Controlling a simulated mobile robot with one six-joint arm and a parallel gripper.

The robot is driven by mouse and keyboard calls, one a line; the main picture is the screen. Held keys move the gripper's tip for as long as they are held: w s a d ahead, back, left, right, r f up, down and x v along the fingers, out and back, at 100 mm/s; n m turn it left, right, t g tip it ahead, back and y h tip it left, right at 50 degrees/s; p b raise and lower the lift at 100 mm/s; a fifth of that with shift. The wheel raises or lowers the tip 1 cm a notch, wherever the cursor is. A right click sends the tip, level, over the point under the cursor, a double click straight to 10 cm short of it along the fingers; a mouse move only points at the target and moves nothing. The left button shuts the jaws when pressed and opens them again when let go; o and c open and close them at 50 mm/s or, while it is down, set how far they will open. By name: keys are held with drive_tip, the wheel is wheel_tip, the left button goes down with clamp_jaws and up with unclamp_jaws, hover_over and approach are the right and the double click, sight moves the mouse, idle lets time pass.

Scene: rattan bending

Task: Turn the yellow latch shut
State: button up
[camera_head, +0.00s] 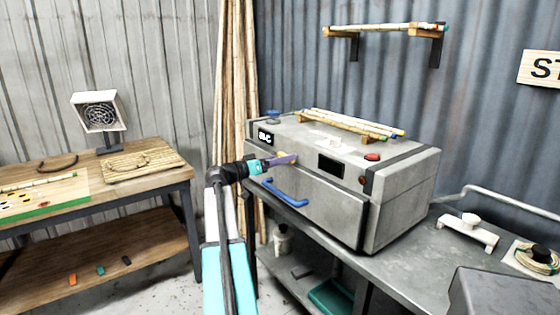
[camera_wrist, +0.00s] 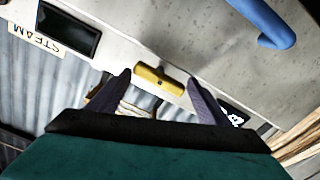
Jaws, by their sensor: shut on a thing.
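The yellow latch (camera_wrist: 158,82) is a short bar on the pale face of the steam box (camera_head: 400,205). In the wrist view it sits between the two dark purple fingertips of my gripper (camera_wrist: 159,79), one at each end of the bar. My gripper (camera_head: 281,160) is shut on it, at the upper front of the box in the head view. There the fingers and wrist mostly hide the latch. The blue door handle (camera_head: 284,192) is just below the gripper and also shows at the top right of the wrist view (camera_wrist: 265,22).
Rattan poles (camera_head: 350,122) lie on top of the box, beside a blue knob (camera_head: 272,116). A red button (camera_head: 372,157) is on its right. A wooden bench (camera_head: 150,198) stands left, and a metal table (camera_head: 400,265) carries the box. Tall poles lean behind my gripper.

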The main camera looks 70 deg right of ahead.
idle(0.4)
drive_tip(key=o, duration=1)
drive_tip(key=shift+a, duration=0.1)
drive_tip(key=b+v, duration=0.2)
drive_tip(key=v, duration=1.1)
drive_tip(key=shift+w+a, duration=0.15)
drive_tip(key=shift+a, duration=0.15)
